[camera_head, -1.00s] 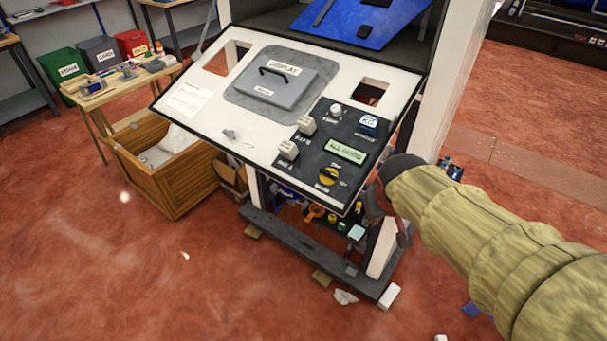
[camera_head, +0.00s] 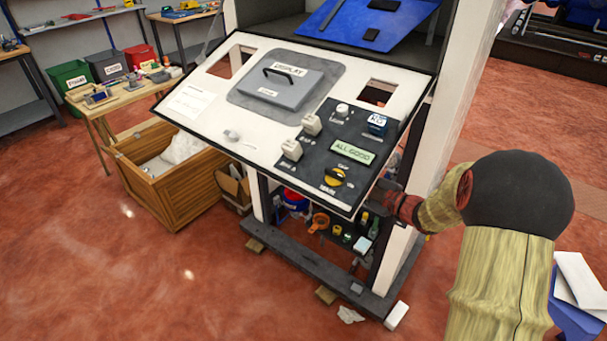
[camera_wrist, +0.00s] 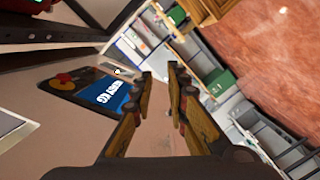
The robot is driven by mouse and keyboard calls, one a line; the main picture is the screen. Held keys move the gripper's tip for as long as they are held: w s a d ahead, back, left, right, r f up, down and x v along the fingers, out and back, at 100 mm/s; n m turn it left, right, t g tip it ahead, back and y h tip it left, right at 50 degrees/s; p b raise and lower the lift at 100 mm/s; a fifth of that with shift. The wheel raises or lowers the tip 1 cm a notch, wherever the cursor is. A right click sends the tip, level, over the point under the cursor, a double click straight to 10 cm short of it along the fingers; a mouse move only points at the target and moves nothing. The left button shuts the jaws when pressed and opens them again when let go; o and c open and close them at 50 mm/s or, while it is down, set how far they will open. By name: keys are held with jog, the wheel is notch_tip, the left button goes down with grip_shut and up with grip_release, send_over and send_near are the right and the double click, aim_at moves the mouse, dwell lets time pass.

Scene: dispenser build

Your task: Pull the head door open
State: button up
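The dispenser's slanted white front panel (camera_head: 215,118) has a black rim, a grey DISPLAY cover with a black handle (camera_head: 283,71), and a dark control area (camera_head: 318,152) with knobs and a green ALL GOOD label. I cannot tell which part is called the head door. My gripper (camera_wrist: 160,72) is at the panel's lower right edge in the head view, its tips partly hidden there. In the wrist view its two fingers stand apart with nothing seen between them. A pale surface with a blue lettered sign (camera_wrist: 107,93) lies left of the fingers.
A wooden crate (camera_head: 190,200) stands on the red floor left of the dispenser. Behind it is a wooden table (camera_head: 125,98) with small parts, near green, grey and red bins. A white post (camera_head: 455,100) rises close to my arm. The floor in front is mostly clear.

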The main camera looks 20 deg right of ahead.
aim_at(303, 171)
jog(key=s+a+r+n+g+y, duration=0.3)
jog(key=s+a+r+n+y, duration=0.4)
jog(key=y, duration=0.2)
jog(key=b+x, duration=0.1)
jog(key=x, duration=0.2)
jog(key=b+x, duration=0.1)
jog(key=x, duration=0.3)
jog(key=shift+a+f, duration=0.2)
jog(key=shift+a, duration=0.1)
jog(key=c, duration=0.4)
grip_shut()
